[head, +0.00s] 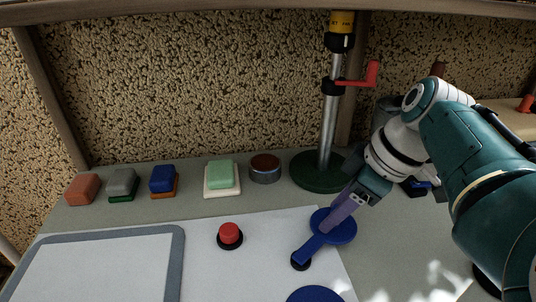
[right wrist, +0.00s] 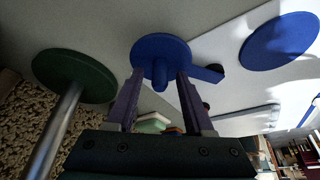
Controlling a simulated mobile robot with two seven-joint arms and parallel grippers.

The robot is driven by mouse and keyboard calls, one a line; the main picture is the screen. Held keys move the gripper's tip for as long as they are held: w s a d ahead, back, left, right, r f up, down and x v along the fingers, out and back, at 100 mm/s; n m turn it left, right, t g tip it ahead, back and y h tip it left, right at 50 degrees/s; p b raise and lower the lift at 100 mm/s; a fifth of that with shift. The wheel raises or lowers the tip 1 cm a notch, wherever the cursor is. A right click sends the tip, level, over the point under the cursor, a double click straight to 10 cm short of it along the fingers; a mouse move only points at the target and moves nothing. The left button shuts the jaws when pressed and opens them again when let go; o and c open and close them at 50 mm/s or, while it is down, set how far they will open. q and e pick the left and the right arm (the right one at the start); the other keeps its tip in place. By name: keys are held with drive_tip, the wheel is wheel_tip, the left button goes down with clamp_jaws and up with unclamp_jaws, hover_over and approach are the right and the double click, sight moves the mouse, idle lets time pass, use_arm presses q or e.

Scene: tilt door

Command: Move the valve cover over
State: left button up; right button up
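The valve cover appears to be the blue disc (head: 340,228) with a flat arm, lying on the table at right of centre in the head view. Its arm points down-left to a small black round piece (head: 300,262). In the right wrist view the disc (right wrist: 160,46) has a short blue peg standing from its middle. My right gripper (right wrist: 160,75) has its purple fingers apart on either side of the peg, with gaps showing. In the head view the gripper (head: 340,215) is over the disc, partly hiding it. My left gripper is not in view.
A second blue disc (head: 315,295) lies nearer. A red button (head: 230,235) is to the left. A stand with a dark green base (head: 318,172) and red handle (head: 360,78) rises behind. Several coloured blocks (head: 163,180) line the back. A grey-framed panel (head: 100,265) lies at left.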

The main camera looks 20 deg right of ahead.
clamp_jaws()
idle(1.2)
